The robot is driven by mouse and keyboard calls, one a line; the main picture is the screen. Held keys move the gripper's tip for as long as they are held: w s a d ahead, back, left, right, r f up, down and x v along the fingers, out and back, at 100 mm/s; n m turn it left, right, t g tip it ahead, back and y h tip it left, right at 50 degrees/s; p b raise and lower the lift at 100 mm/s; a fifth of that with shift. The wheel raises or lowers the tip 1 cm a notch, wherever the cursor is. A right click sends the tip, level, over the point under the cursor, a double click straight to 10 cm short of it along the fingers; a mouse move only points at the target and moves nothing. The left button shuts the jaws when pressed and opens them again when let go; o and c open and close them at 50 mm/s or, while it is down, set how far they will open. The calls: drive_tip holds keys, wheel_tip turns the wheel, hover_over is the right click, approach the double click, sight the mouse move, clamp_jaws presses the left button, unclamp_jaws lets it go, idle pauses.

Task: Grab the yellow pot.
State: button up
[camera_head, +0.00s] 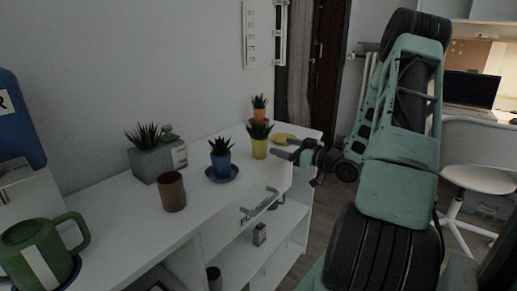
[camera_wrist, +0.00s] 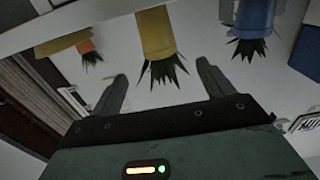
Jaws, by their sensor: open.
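The yellow pot (camera_head: 260,149) holds a spiky green plant and stands upright on the white shelf top, toward its far end. My gripper (camera_head: 283,148) is just right of the pot, with its fingers pointing toward it. In the wrist view, which looks upside down, the yellow pot (camera_wrist: 156,33) is ahead between the two open fingers of my gripper (camera_wrist: 164,85). Its plant hangs into the gap in the picture. The fingers look empty, and I cannot tell whether they touch the plant.
A blue pot on a saucer (camera_head: 221,165) stands left of the yellow pot, and an orange pot (camera_head: 260,114) behind it. A yellow dish (camera_head: 285,138) lies behind my gripper. A brown cup (camera_head: 171,192), grey planter (camera_head: 157,162) and green mug (camera_head: 37,253) stand further left.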

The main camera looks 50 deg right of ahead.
sight(260, 137)
drive_tip(key=w, duration=1)
drive_tip(key=shift+w+a+f, duration=0.15)
drive_tip(key=shift+w+a, duration=0.15)
drive_tip(key=shift+a, duration=0.1)
drive_tip(key=c, duration=1.2)
